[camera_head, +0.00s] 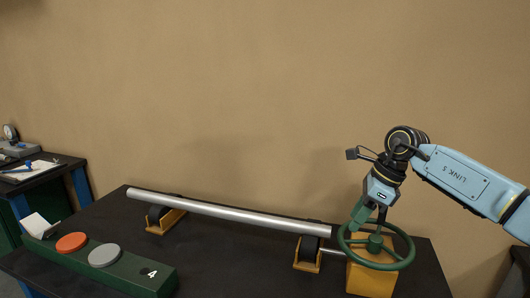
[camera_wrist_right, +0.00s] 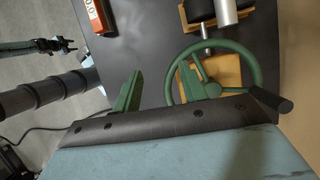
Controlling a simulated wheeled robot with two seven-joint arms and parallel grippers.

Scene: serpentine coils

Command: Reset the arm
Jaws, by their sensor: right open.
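My right arm comes in from the right in the head view. My right gripper (camera_head: 366,218) points down at the left side of the green handwheel (camera_head: 408,258), close above its rim. The gripper is open, with nothing seen between its fingers. In the right wrist view a green finger (camera_wrist_right: 128,92) stands left of the handwheel (camera_wrist_right: 253,62), and the dark palm edge hides the wheel's near part. A dark grip (camera_wrist_right: 270,101) shows at the wheel's right. I cannot tell whether a finger touches the wheel. My left gripper does not show in the head view.
The wheel is mounted on a yellow block (camera_head: 368,281) on the dark table (camera_head: 225,262). A metal tube (camera_head: 235,212) lies across yellow-based supports (camera_head: 306,262) to its left. A green tray (camera_head: 135,280) with orange (camera_head: 72,242) and grey (camera_head: 104,255) discs sits at front left.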

